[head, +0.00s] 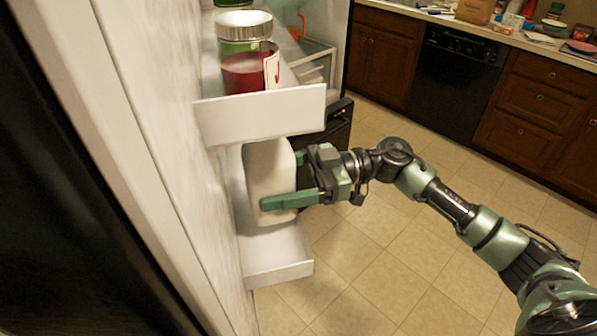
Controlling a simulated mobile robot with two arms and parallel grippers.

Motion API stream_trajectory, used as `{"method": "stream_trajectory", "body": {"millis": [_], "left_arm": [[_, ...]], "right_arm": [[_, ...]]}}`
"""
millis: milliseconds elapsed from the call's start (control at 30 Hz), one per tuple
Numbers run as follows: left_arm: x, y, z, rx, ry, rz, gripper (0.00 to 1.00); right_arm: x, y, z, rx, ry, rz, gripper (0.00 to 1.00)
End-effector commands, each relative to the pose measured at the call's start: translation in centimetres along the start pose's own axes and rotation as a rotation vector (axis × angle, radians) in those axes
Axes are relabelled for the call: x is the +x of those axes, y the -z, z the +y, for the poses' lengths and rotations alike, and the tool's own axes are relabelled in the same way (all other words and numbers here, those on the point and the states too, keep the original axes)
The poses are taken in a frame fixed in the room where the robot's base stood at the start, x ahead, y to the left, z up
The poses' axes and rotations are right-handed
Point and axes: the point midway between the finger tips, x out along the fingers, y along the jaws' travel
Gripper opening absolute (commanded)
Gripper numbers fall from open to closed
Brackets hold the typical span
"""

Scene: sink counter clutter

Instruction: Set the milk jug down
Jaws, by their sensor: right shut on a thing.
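The white milk jug (270,170) stands upright at the lower shelf (277,267) of the fridge door, below the upper door shelf. My right gripper (280,180) reaches in from the right and is shut on the jug, with one green finger across its near side. The jug's top is hidden by the upper shelf's front. I cannot tell whether its base touches the shelf floor. My left gripper is not in view.
The upper door shelf (262,117) holds jars, including a red one (243,72), just above the jug. The lower shelf has free room toward the near end. Tiled floor (385,285) and a cluttered counter (490,35) lie to the right.

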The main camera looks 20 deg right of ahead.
Motion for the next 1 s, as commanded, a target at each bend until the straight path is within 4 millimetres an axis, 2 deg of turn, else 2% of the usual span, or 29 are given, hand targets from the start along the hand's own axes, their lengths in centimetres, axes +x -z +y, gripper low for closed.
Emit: {"method": "stream_trajectory", "body": {"millis": [33, 100, 300, 567, 833, 1000], "left_arm": [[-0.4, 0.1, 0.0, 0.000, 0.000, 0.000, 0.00], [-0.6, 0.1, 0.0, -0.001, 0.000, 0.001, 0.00], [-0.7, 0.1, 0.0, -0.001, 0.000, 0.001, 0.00], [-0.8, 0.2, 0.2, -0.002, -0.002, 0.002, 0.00], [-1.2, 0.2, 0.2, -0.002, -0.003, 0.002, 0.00], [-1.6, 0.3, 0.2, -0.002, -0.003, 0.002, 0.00]], "right_arm": [[0.7, 0.7, 0.0, -0.005, 0.003, 0.009, 0.02], [1.4, 0.7, 0.0, -0.007, 0.002, 0.010, 0.02], [1.3, -1.6, 0.0, -0.002, 0.000, 0.008, 0.02], [1.2, -2.9, 0.0, -0.005, 0.000, 0.007, 0.02], [1.3, -5.9, 0.0, -0.001, 0.000, 0.009, 0.02], [1.7, -6.5, 0.0, -0.006, 0.001, 0.008, 0.02]]}}
